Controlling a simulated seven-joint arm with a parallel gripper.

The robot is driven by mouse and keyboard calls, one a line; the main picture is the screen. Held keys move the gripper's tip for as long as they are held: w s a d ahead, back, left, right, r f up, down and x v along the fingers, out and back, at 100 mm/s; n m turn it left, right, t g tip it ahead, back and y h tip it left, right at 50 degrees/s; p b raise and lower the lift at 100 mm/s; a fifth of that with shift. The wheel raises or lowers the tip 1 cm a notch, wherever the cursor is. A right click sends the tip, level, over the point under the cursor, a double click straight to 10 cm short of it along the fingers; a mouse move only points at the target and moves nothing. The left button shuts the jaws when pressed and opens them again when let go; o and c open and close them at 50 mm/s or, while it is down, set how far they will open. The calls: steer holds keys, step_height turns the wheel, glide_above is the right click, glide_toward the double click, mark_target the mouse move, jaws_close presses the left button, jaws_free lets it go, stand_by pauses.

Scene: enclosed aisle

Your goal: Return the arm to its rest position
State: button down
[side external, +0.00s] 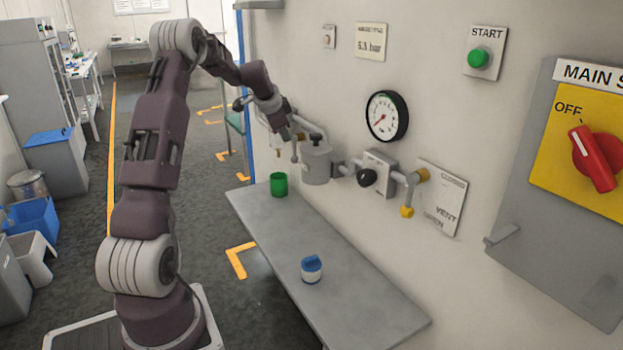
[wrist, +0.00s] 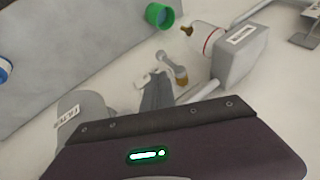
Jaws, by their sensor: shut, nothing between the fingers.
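My arm is raised and bent over, reaching toward the wall fittings in the side external view. My gripper (side external: 284,133) points down near the grey filter housing (side external: 317,162), a little to its left. In the wrist view the fingers of my gripper (wrist: 156,90) are together, with nothing seen between them. Whether the fingers touch any fitting is hard to tell.
A grey shelf (side external: 350,300) holds a green cup (side external: 279,184) and a blue-lidded white jar (side external: 311,269). On the wall are a pressure gauge (side external: 386,116), a black-knobbed valve (side external: 374,175), a green start button (side external: 480,57) and a red main switch (side external: 596,157). The aisle floor (side external: 85,215) is mostly open.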

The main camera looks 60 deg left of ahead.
steer(key=s+d+r+h, duration=0.1)
steer(key=s+d+r, duration=0.2)
steer(key=d, duration=0.8)
steer(key=s+d+r+m, duration=0.1)
steer(key=s+d+r, duration=0.2)
steer(key=d, duration=0.7)
steer(key=s+d+r+h, duration=0.1)
steer(key=s+d+r, duration=0.25)
steer(key=d, duration=0.75)
steer(key=s+d+f+n+h, duration=0.2)
steer(key=s+d+f+n, duration=0.1)
steer(key=s+d, duration=1.1)
steer(key=s, duration=0.3)
